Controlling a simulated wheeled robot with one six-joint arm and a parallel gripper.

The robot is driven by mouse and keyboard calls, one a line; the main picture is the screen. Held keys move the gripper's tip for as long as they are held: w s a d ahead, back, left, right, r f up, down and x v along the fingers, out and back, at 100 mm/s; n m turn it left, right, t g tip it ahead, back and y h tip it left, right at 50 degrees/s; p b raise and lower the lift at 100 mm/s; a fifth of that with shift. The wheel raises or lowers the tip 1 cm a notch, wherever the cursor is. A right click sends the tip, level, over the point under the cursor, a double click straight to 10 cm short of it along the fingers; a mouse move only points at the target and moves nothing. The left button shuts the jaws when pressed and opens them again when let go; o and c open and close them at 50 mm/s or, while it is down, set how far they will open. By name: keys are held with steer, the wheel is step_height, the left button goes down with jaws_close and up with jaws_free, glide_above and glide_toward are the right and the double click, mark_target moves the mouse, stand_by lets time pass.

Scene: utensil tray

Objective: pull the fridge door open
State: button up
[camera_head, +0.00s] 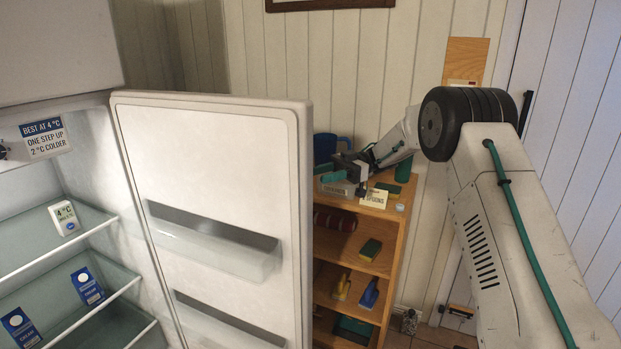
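The fridge door (210,140) stands wide open, swung out to the right of the fridge, with its white inner face and door bins showing. The open fridge interior (75,235) is at the left, with glass shelves. My gripper (343,172) is just to the right of the door's free edge, in front of the wooden shelf unit's top. It looks apart from the door, but the depth between them is hard to judge. Its fingers are small and dark here, and I cannot tell whether they are open. The door's outer face and handle are hidden.
A wooden shelf unit (395,250) with sponges and brushes stands behind my gripper. A blue mug (325,147) and a small spoons sign (374,198) are on its top. Blue cartons (88,286) stand inside the fridge. Floor shows at the bottom right.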

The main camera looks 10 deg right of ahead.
steer(key=shift+v, duration=0.85)
